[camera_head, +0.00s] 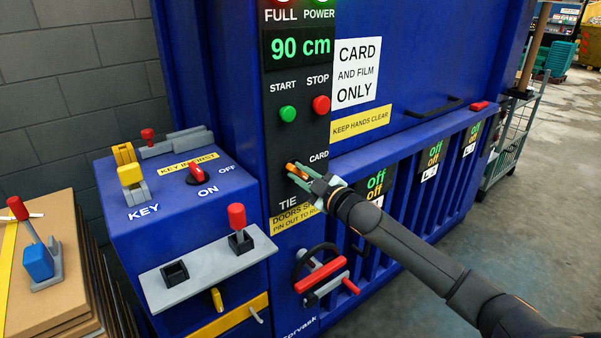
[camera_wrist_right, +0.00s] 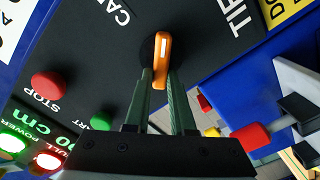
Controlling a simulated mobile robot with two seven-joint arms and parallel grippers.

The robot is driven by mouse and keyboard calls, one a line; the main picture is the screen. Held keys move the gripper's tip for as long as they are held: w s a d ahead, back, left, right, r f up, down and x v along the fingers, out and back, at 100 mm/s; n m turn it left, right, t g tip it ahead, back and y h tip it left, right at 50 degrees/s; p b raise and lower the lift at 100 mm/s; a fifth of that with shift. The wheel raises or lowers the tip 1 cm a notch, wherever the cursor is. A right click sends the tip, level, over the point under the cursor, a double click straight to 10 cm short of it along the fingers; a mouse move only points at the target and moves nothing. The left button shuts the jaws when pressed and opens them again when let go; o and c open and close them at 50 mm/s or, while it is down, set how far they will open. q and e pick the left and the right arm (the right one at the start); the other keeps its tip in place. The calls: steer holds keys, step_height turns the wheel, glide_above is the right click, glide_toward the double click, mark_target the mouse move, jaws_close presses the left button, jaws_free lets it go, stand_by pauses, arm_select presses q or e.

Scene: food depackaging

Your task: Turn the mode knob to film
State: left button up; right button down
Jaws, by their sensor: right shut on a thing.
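The orange mode knob (camera_head: 292,167) sits on the dark control panel (camera_head: 290,140), with the CARD label above it and the TIE label below. In the right wrist view the knob (camera_wrist_right: 162,62) has a white mark on its face, which points to the top of the picture, between CARD and TIE. No film label can be read by the knob. My right gripper (camera_head: 310,181) reaches in from the right. In the right wrist view its two fingers (camera_wrist_right: 160,80) are closed on the two sides of the knob. My left gripper is out of view.
Above the knob are the green START button (camera_head: 287,114) and the red STOP button (camera_head: 321,104). Below it is a black wheel with a red handle (camera_head: 319,274). To the left stands a blue box with a red key switch (camera_head: 197,173) and a red-topped lever (camera_head: 238,218).

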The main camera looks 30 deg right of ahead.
stand_by(0.3)
steer(key=c, duration=0.8)
jaws_free()
steer(key=shift+o, duration=0.2)
steer(key=shift+s+f, duration=0.1)
steer(key=shift+s, duration=0.5)
steer(key=s+d, duration=0.1)
steer(key=s, duration=1)
steer(key=shift+s+b, duration=0.15)
steer(key=shift+b, duration=0.3)
